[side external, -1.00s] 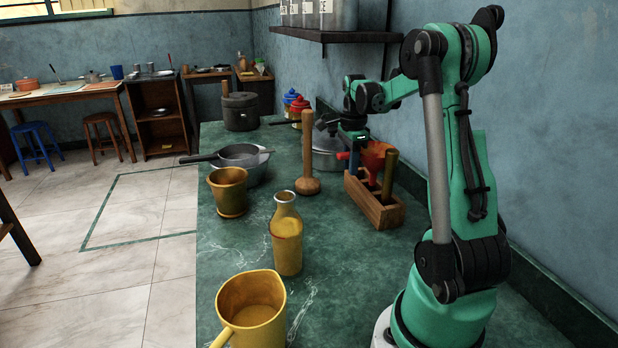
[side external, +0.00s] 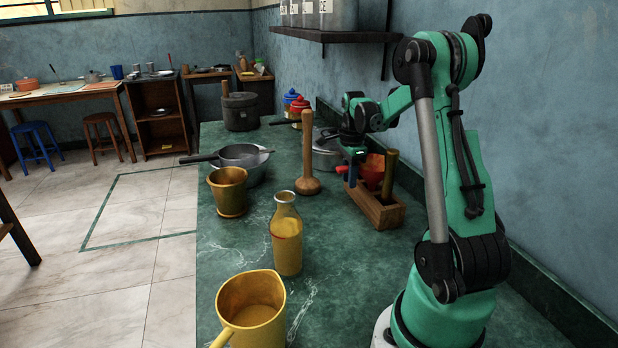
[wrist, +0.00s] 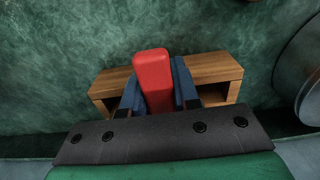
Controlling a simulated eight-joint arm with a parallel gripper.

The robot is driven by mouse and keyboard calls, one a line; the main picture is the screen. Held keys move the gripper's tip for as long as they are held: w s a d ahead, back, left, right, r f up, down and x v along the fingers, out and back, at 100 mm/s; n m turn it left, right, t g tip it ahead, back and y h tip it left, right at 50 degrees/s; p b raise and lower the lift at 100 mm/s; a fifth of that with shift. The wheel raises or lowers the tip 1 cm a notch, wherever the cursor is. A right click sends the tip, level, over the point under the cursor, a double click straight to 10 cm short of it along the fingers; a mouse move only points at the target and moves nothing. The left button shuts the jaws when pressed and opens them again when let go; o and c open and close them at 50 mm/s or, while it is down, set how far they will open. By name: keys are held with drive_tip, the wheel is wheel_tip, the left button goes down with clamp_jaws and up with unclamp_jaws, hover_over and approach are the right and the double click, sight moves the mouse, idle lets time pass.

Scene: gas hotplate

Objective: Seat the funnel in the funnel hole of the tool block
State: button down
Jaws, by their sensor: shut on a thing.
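The orange-red funnel (side external: 371,172) is at the wooden tool block (side external: 383,213), low over its far part. Its lower end is hidden, so I cannot tell whether it is in a hole. My gripper (side external: 352,164) is shut on the funnel's red handle; the handle sticks out to the left. In the wrist view the red handle (wrist: 152,80) lies between the blue fingers of my gripper (wrist: 160,95), with parts of the wooden block (wrist: 214,70) showing on both sides below. The funnel's cone is not visible there.
An upright wooden handle (side external: 390,172) stands in the block's near part, close to the funnel. A wooden pestle (side external: 307,160) stands to the left. A metal pot (side external: 326,160) is behind. A yellow bottle (side external: 286,240), cup (side external: 229,192) and jug (side external: 250,310) stand on the counter.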

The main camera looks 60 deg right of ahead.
drive_tip(key=shift+f, duration=0.6)
idle(0.4)
drive_tip(key=c, duration=0.6)
unclamp_jaws()
drive_tip(key=shift+r, duration=2.85)
drive_tip(key=shift+f, duration=0.1)
wheel_tip(320, 180, down, 5)
drive_tip(key=shift+f, duration=0.2)
drive_tip(key=shift+r, duration=0.45)
